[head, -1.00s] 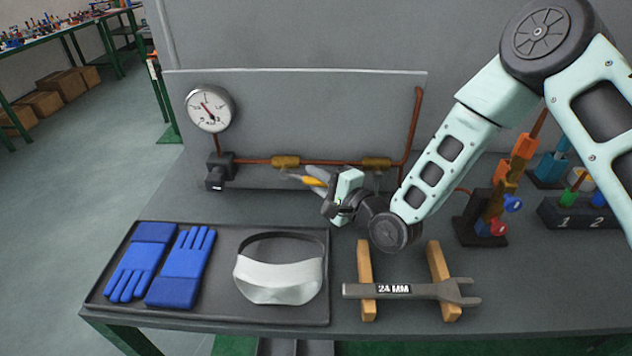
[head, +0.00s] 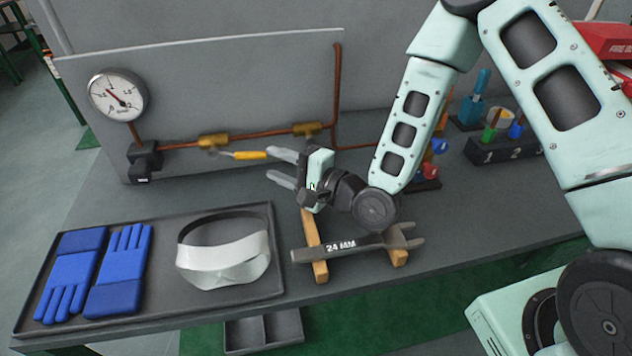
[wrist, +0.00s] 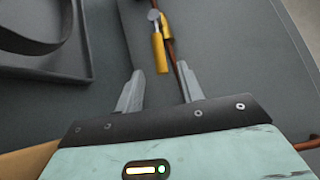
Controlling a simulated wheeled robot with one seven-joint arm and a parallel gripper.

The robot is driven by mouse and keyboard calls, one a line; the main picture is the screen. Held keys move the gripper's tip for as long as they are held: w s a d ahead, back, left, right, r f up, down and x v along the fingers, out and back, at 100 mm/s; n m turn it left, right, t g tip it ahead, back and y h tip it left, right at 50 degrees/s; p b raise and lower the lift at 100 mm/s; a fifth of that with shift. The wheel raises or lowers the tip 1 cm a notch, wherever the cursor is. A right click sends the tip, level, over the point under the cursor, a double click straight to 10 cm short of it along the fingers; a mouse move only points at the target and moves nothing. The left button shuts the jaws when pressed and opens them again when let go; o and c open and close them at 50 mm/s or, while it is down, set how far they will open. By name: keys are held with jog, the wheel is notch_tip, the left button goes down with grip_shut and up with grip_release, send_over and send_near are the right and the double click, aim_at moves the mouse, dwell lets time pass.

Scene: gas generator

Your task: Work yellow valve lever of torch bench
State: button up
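The yellow valve lever (head: 250,155) sticks out to the right below the left brass valve (head: 213,140) on the bench's copper pipe. My gripper (head: 277,168) is open and empty, just to the right of the lever's free end, its fingers pointing towards it. In the wrist view the yellow lever (wrist: 159,52) lies ahead of the gap between the two open fingers (wrist: 159,88), roughly in line with it and apart from both. The pressure gauge (head: 118,95) stands at the pipe's left end.
A 24 mm wrench (head: 345,247) rests on wooden blocks below my gripper. A black tray (head: 160,325) holds blue gloves (head: 120,270) and a white visor (head: 222,262) at the front left. A second brass valve (head: 308,129) sits farther right on the pipe.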

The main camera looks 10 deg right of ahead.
jog(key=p+v, duration=0.2)
jog(key=v, duration=0.2)
jog(key=p+v, duration=0.2)
jog(key=v, duration=0.2)
jog(key=shift+s+d+r, duration=0.2)
jog(key=shift+r, duration=0.05)
jog(key=shift+s+d+f+p, duration=0.15)
jog(key=shift+s+p, duration=0.1)
jog(key=shift+p, duration=0.15)
